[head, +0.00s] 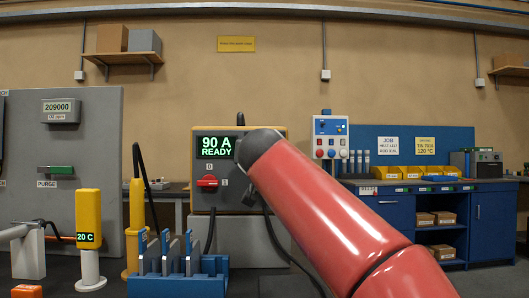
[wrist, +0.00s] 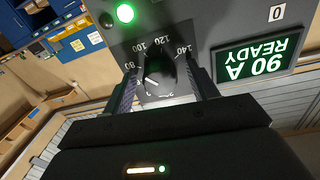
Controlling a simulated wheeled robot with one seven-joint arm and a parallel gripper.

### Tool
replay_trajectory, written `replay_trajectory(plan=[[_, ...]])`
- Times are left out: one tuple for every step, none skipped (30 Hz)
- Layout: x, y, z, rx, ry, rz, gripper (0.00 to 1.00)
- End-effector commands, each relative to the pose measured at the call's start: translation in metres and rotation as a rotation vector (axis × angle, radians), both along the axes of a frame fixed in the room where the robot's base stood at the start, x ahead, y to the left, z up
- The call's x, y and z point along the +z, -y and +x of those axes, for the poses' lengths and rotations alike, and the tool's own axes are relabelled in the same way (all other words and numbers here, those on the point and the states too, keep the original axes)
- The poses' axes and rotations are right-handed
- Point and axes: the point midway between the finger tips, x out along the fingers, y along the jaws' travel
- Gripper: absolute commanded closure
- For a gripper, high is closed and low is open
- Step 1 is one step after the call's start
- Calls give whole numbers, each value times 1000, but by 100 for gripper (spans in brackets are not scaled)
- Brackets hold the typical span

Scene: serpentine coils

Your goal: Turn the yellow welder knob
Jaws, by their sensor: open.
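The welder (head: 283,133) stands in the middle of the head view, with a yellow casing edge and a dark front panel. Its green display (head: 216,147) reads 90 A READY, and it shows upside down in the wrist view (wrist: 258,65). In the wrist view a black knob (wrist: 160,72) with a white pointer line sits on a dial marked 80, 100, 120 and 140. My gripper (wrist: 160,66) is open, with one finger on each side of the knob. I cannot tell whether the fingers touch it. My arm hides the knob in the head view.
A red switch (head: 207,182) is left of my arm on the welder front. A blue rack (head: 176,262) stands before it. A yellow post (head: 89,220) reading 20 C is at left. A green lamp (wrist: 125,13) is near the dial. A blue workbench (head: 375,205) is at right.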

Motion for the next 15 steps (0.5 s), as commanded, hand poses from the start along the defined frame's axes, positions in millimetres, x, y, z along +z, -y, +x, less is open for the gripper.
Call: replay_trajectory(plan=[[0,0,1,1,0,0,42],[0,0,1,1,1,0,42],[0,0,1,1,1,0,42],[0,0,1,1,1,0,42],[0,0,1,1,1,0,42],[0,0,1,0,0,0,42],[0,0,1,0,0,0,43],[0,0,1,0,0,0,47],[0,0,1,0,0,0,52],[0,0,1,0,0,0,56],[0,0,1,0,0,0,60],[0,0,1,0,0,0,65],[0,0,1,0,0,0,69],[0,0,1,0,0,0,73],[0,0,0,0,0,0,78]])
